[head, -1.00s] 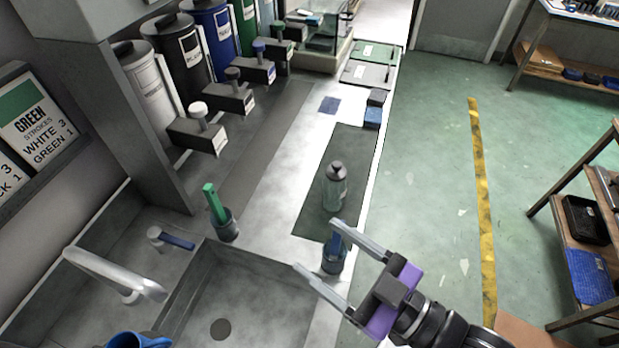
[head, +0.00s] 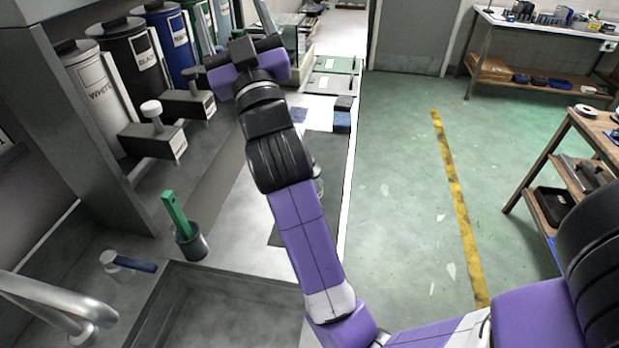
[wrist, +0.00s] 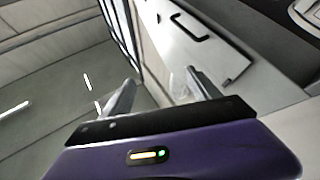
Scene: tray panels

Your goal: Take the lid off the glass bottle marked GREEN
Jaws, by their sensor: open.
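A glass bottle (head: 318,186) stands on the dark mat beyond the sink. Only a sliver of it shows beside my arm in the head view; its lid and any marking are hidden. My gripper (wrist: 160,92) is open in the wrist view, with nothing between its two fingers. In the head view its purple body is raised at the upper middle, beyond the bottle and near the row of canisters.
Canisters, a white one (head: 96,97) nearest, line the left with dispensers below. A cup with a green-handled tool (head: 175,215) stands by the sink (head: 225,282). A tap (head: 55,305) is at lower left.

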